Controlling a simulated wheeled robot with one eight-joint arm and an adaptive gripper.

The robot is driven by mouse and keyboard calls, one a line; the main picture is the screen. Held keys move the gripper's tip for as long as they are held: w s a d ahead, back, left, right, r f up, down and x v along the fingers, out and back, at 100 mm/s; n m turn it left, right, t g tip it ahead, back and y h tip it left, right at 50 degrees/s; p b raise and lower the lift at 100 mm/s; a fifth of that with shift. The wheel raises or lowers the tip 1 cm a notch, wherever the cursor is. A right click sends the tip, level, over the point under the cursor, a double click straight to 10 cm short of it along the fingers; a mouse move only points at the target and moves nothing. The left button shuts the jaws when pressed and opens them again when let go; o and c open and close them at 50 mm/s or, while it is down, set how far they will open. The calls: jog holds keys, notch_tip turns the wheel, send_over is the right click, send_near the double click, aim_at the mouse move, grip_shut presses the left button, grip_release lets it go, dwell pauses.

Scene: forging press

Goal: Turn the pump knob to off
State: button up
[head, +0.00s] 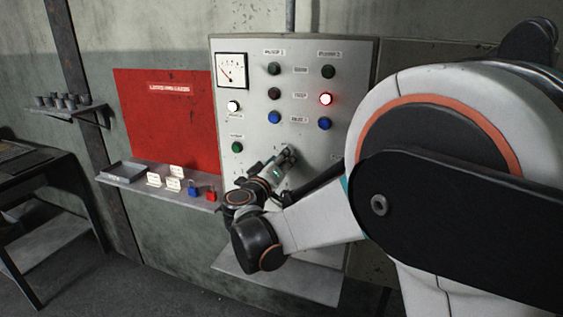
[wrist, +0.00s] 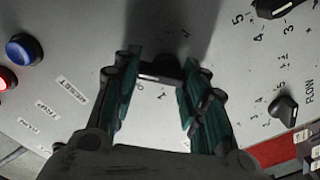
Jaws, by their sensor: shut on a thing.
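In the wrist view a black knob (wrist: 160,70) sits on the grey control panel between the two fingers of my gripper (wrist: 162,92). My gripper is shut on this knob, which I take to be the pump knob. Its bar lies roughly across the gap between the fingers. Small marks show on the panel beside it, one like a 0, but its name label is not readable. In the head view my gripper (head: 283,160) is against the lower middle of the panel (head: 262,130), and it hides the knob.
The wrist view shows a flow knob (wrist: 284,110), another numbered knob (wrist: 278,6) and a blue button (wrist: 23,50). The head view shows a lit red lamp (head: 326,99), a gauge (head: 232,71), a red board (head: 165,120) and a shelf (head: 130,180) holding small padlocks.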

jog(key=shift+a+n, duration=0.15)
jog(key=shift+n, duration=2.1)
jog(key=shift+a+n, duration=0.1)
jog(key=shift+n, duration=2.15)
jog(key=o, duration=1.1)
jog(key=shift+w, duration=0.1)
jog(key=shift+c, duration=0.2)
jog(key=v, duration=1.2)
